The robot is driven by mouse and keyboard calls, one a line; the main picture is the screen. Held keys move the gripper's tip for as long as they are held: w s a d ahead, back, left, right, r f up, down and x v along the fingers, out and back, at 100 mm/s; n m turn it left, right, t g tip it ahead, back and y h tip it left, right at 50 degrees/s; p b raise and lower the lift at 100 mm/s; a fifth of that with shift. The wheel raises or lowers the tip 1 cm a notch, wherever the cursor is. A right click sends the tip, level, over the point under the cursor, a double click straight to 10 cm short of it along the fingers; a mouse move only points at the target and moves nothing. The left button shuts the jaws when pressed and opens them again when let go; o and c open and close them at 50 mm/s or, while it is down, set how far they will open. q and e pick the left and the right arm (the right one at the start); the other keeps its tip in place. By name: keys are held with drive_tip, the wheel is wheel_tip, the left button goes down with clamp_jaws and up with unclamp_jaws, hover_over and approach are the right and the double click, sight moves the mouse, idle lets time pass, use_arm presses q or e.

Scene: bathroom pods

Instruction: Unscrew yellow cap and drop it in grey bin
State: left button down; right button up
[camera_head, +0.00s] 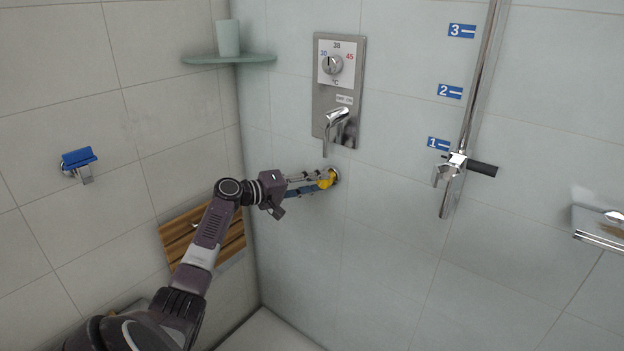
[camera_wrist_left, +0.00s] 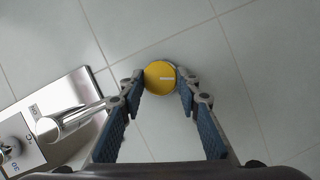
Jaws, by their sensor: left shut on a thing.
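The yellow cap (camera_head: 326,181) is on the wall fitting below the shower control panel. In the left wrist view the yellow cap (camera_wrist_left: 160,77) shows as a round face with a pale mark, between the two blue-padded fingers. My left gripper (camera_head: 322,180) is shut on the cap, one finger on each side of it, and the cap is at the wall. It also shows in the left wrist view (camera_wrist_left: 160,82). My right gripper is in neither view. No grey bin shows in either view.
The control panel (camera_head: 338,88) with its lever (camera_head: 336,120) juts out just above the cap. A wooden seat (camera_head: 187,235) is on the left wall. A corner shelf (camera_head: 220,59) holds a pale cup (camera_head: 228,38). A rail (camera_head: 478,80) with a shower holder stands right. The wall between is clear.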

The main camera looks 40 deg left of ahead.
use_arm(q)
drive_tip(key=shift+a, duration=0.2)
drive_tip(key=shift+f+n+t+b, duration=0.1)
drive_tip(key=shift+n+t+b, duration=0.4)
drive_tip(key=shift+n, duration=0.5)
drive_tip(key=shift+n+h, duration=0.4)
drive_tip(key=shift+n, duration=0.1)
drive_tip(key=c, duration=1.6)
unclamp_jaws()
drive_tip(key=shift+s+a, duration=0.1)
